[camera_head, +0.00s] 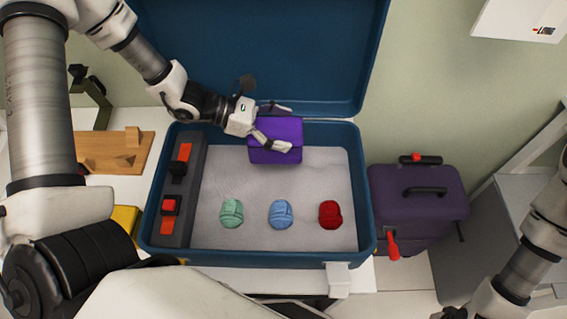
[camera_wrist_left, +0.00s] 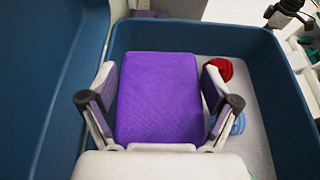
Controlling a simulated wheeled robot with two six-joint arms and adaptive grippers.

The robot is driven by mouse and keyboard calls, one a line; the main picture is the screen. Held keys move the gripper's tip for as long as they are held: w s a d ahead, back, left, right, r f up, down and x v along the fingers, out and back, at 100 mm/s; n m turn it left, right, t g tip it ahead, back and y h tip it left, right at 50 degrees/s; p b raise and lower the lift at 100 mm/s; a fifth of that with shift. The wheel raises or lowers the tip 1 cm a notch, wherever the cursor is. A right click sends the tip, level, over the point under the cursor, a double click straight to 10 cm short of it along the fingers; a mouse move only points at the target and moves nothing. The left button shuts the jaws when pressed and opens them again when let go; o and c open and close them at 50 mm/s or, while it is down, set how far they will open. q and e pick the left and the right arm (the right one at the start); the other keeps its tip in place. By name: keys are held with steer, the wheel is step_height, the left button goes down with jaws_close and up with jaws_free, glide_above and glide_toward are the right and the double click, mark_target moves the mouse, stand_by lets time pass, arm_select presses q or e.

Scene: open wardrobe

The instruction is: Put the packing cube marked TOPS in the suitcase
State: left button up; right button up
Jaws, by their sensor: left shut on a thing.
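A purple packing cube (camera_head: 277,152) is between the fingers of my left gripper (camera_head: 282,128), inside the open blue suitcase (camera_head: 257,257) near its back wall. The left wrist view shows the purple cube (camera_wrist_left: 158,95) gripped on both sides by the left gripper (camera_wrist_left: 155,88). No TOPS marking is readable on it. I cannot tell whether the cube touches the suitcase floor. My right arm shows at the lower right, but its gripper is out of view.
Green (camera_head: 231,213), blue (camera_head: 281,214) and red (camera_head: 330,214) rolled items lie in the suitcase front. A dark organizer (camera_head: 179,205) with orange straps fills its left side. A purple case (camera_head: 418,205) stands to the right. A wooden board (camera_head: 112,155) lies left.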

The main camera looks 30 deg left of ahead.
arm_select(q)
steer(key=f, duration=0.2)
steer(key=d+f, duration=0.1)
steer(key=f, duration=0.1)
steer(key=shift+s, duration=0.25)
steer(key=f, duration=0.4)
steer(key=shift+w+a, duration=0.1)
steer(key=shift+a, duration=0.1)
steer(key=shift+d, duration=0.1)
arm_select(e)
steer(key=shift+s+d, duration=0.15)
steer(key=shift+s, duration=0.15)
arm_select(q)
steer(key=shift+f+b, duration=0.1)
steer(key=shift+b, duration=0.2)
steer(key=o, duration=1.1)
arm_select(e)
steer(key=shift+f, duration=0.2)
